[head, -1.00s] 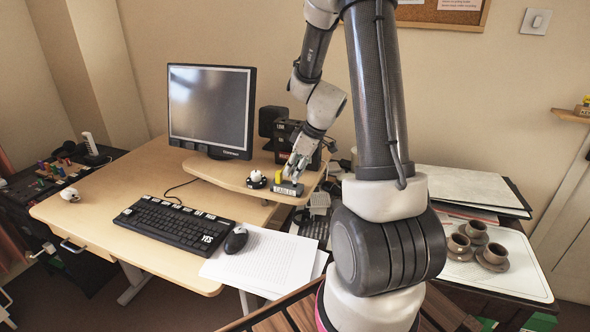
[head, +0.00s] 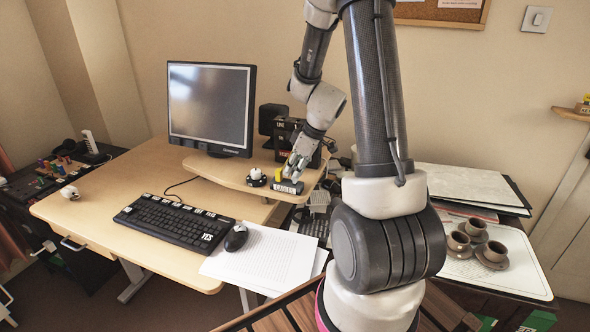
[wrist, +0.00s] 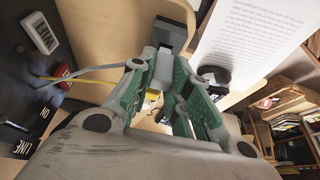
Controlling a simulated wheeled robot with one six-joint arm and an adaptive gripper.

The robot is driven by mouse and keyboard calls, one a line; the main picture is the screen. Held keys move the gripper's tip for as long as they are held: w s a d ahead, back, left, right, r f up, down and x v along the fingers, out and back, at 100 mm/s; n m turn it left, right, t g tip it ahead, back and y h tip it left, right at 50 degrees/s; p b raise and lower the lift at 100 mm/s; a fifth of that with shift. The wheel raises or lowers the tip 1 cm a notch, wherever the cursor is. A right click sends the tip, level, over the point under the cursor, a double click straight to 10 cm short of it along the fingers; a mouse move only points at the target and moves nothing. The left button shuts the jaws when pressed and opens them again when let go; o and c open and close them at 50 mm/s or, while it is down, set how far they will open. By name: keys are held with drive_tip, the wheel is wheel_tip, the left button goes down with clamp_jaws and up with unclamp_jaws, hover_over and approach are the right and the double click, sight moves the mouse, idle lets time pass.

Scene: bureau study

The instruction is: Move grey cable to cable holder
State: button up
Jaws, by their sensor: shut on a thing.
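The cable holder is a dark grey block labelled CABLES (head: 287,187) at the front right of the raised wooden shelf. It also shows as a grey block beyond my fingertips in the wrist view (wrist: 172,34). My gripper (head: 290,173) is right at the holder. In the wrist view my green-padded fingers (wrist: 165,62) are closed in, just in front of the block. The grey cable (wrist: 97,69) runs in from the left to the left finger.
A small round black-and-white item (head: 256,178) stands left of the holder. The monitor (head: 211,107) is behind to the left. Black boxes (head: 285,130) stand behind my gripper. Keyboard (head: 175,222), mouse (head: 236,238) and paper (head: 262,260) lie on the lower desk.

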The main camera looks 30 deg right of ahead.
drive_tip(key=shift+f, duration=0.85)
idle(0.7)
drive_tip(key=o, duration=0.8)
drive_tip(key=shift+o, duration=0.2)
drive_tip(key=shift+r, duration=0.1)
